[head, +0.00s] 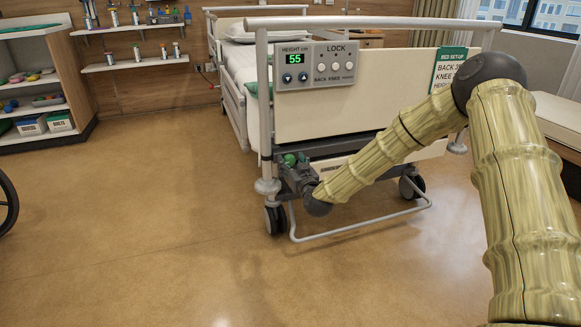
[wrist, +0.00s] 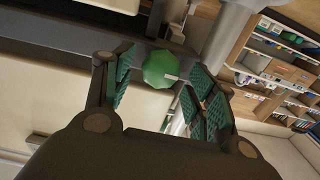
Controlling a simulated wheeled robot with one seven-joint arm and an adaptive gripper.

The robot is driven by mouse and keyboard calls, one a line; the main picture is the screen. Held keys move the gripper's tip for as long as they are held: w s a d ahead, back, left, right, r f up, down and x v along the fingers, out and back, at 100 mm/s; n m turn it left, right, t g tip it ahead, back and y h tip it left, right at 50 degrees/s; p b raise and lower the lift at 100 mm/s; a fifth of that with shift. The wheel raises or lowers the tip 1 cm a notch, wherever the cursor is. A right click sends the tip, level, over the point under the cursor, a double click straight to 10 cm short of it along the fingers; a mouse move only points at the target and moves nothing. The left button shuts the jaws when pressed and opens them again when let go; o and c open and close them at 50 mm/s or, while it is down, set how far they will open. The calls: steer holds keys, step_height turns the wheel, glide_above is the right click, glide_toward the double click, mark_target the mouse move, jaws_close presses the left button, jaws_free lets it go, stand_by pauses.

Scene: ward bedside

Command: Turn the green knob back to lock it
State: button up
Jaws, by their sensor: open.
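The green knob (wrist: 162,69) shows in the wrist view as a faceted green disc with a pale pointer toward its lower right. It sits on a dark part of the bed frame. Whether the pads are level with the knob in depth I cannot tell. In the head view the knob (head: 290,159) is a small green spot low on the bed's foot end, partly hidden by my gripper (head: 293,171).
The bed's foot panel (head: 390,95) carries a control box (head: 315,66) reading 55 and a green bed setup sign (head: 449,68). Casters (head: 275,218) and a low metal bar (head: 365,226) lie below. A wheelchair wheel (head: 7,205) is at far left. Open floor lies left of the bed.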

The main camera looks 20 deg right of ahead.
steer(key=shift+w, duration=0.55)
steer(key=c, duration=1)
